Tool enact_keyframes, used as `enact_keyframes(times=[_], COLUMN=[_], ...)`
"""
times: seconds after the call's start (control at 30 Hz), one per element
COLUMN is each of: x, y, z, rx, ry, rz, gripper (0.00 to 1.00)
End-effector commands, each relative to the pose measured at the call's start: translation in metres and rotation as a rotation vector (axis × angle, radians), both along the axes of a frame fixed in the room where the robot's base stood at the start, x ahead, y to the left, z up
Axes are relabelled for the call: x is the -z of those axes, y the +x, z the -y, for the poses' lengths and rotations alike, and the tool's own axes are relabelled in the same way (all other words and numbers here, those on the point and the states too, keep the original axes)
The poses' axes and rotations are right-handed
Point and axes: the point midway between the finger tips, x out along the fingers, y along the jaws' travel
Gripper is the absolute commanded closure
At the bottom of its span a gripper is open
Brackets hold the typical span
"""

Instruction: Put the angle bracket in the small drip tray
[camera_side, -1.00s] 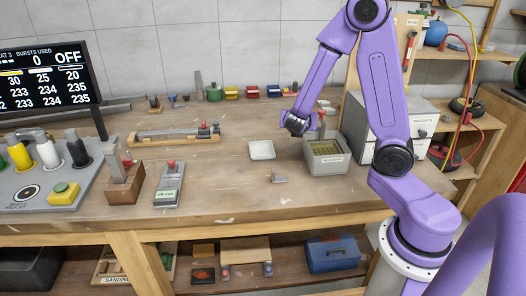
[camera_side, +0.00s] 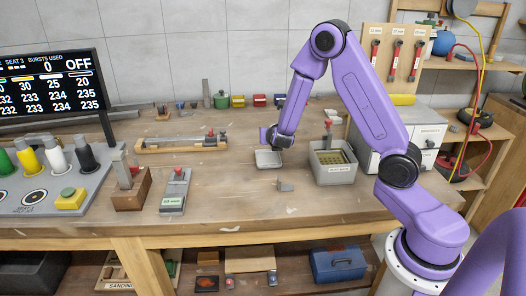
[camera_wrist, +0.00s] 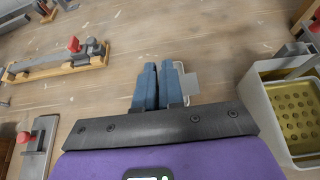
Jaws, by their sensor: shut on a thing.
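The small drip tray (camera_side: 268,164) is a pale, shallow tray on the bench. It shows partly behind my fingers in the wrist view (camera_wrist: 189,82). My gripper (camera_side: 270,142) is just above the tray's back part in the side view. In the wrist view its two blue fingers (camera_wrist: 160,80) are close together. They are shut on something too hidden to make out.
A grey bin (camera_side: 333,174) with a yellowish perforated floor stands right of the tray; it also shows in the wrist view (camera_wrist: 257,100). A wooden-based fixture (camera_side: 180,144) is at the left back, and a red-knobbed block (camera_side: 174,190) at the left front.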

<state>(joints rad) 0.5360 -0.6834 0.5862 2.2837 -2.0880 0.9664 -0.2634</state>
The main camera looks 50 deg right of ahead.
Motion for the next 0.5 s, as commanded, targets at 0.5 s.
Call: enact_keyframes(times=[0.5], x=[0.055], y=[0.049], z=[0.014], rx=[0.000], ry=[-0.001], rz=[0.001], gripper=[1.00])
